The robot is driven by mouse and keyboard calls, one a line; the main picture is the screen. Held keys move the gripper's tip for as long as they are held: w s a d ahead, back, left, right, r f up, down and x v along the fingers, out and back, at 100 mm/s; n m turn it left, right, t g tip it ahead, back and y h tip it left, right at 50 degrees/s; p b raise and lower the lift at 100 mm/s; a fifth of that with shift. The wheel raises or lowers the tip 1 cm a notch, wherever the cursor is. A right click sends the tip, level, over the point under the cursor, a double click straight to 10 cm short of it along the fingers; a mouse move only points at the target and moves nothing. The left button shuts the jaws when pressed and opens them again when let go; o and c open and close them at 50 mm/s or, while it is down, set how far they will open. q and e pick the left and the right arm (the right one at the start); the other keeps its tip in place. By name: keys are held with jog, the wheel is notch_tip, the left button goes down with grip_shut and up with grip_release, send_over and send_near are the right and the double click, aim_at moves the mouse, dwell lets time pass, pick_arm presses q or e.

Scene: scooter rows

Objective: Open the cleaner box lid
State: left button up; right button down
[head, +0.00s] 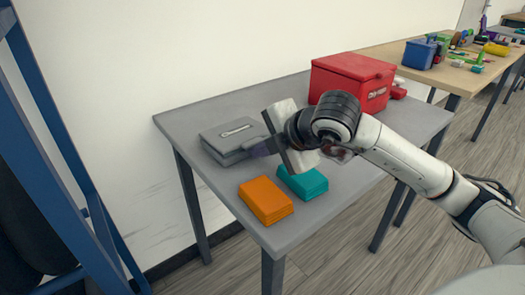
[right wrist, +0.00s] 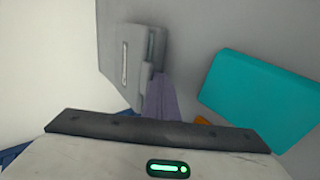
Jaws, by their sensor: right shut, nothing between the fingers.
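The cleaner box appears to be the low grey box (head: 228,136) with a pale handle strip on top, at the back left of the grey table. Its lid looks shut. It also shows in the right wrist view (right wrist: 132,62). My right gripper (head: 257,148) is shut and empty at the box's right side. In the right wrist view its fingers (right wrist: 161,97) reach to the box's near edge and cover part of it. I cannot tell whether they touch it. My left gripper is not in view.
An orange stack (head: 266,201) and a teal stack (head: 303,182) lie at the front of the grey table (head: 185,118). A red box (head: 352,79) stands at the back right. A blue frame (head: 62,135) stands at left, and a wooden table (head: 400,52) with small items at far right.

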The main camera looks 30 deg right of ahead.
jog(key=shift+r, duration=0.15)
jog(key=shift+w+r+p, duration=0.1)
jog(key=shift+r+p, duration=0.2)
jog(key=shift+r, duration=0.1)
jog(key=shift+w+r+p, duration=0.2)
jog(key=shift+r+p, duration=0.35)
jog(key=shift+r, duration=0.55)
